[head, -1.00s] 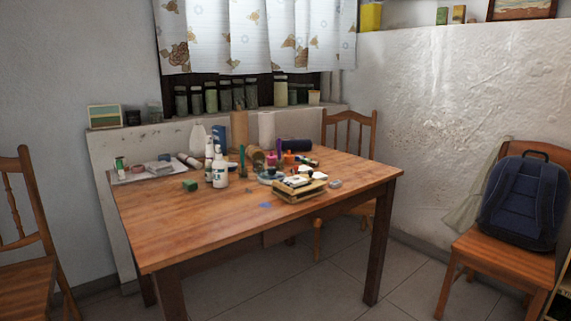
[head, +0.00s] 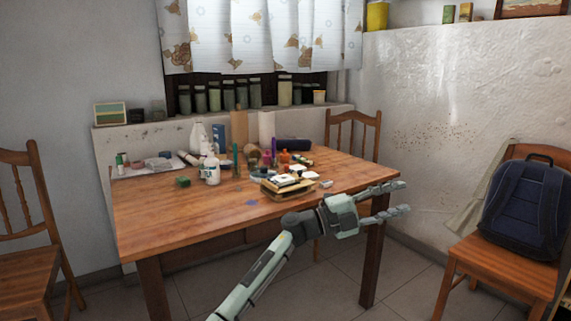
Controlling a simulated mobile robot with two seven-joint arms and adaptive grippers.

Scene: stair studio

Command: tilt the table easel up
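A small, low wooden piece (head: 290,190) lies flat near the front right edge of the wooden table (head: 185,221). It looks like the table easel folded down, with small light and dark items on top, but its details are too small to be sure. My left gripper (head: 404,198) is at the table's front right corner, to the right of this piece and apart from it. Its fingers are spread, pointing right, with nothing between them. My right gripper is not in view.
White bottles (head: 211,171), a green block (head: 183,182) and several craft items crowd the table's back half. The table's front left is clear. Wooden chairs stand left (head: 30,262), behind (head: 352,130) and right; the right one holds a blue backpack (head: 524,205).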

